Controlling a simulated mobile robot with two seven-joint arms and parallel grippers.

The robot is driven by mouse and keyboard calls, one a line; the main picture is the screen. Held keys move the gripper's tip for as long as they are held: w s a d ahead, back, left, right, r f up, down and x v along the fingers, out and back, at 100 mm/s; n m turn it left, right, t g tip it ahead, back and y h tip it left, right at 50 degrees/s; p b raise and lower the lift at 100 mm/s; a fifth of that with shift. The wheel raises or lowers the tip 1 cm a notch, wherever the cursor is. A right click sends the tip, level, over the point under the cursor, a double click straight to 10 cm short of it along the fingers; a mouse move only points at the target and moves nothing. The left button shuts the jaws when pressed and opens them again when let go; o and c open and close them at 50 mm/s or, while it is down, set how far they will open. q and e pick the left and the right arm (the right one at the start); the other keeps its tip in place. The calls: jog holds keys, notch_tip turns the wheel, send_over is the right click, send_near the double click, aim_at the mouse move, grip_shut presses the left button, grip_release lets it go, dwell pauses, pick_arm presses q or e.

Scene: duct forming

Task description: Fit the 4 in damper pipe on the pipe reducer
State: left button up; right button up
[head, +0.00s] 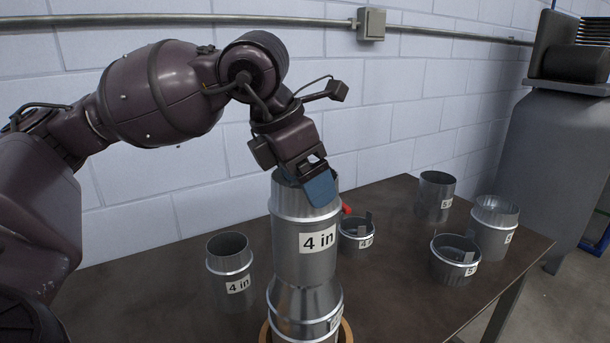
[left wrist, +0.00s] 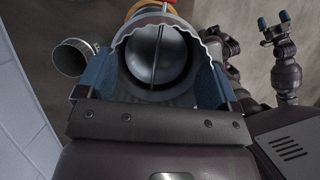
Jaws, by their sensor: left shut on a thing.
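The 4 in damper pipe (head: 303,262) is a grey metal cylinder with a red handle (head: 346,209) at its side. It stands roughly upright directly above the pipe reducer (head: 304,308), and their outlines meet. I cannot tell how far one sits in the other. My left gripper (head: 318,190) is shut on the pipe's upper rim from above. In the left wrist view its blue fingers (left wrist: 152,82) clasp opposite sides of the pipe, and the round damper plate (left wrist: 152,58) shows inside. My right gripper (left wrist: 274,28) is open and empty, its blue tips apart.
A second 4 in pipe (head: 230,268) stands left of the reducer. A short 4 in piece (head: 356,237) stands behind right. Several other metal pieces, including a short collar (head: 453,264), stand farther right. A wooden ring (head: 346,332) surrounds the reducer's base. The table's front right (head: 410,300) is clear.

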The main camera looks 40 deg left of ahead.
pick_arm(q)
jog(key=shift+f, duration=0.35)
jog(key=o, duration=1.1)
jog(key=v, duration=1.1)
jog(key=shift+d, duration=0.1)
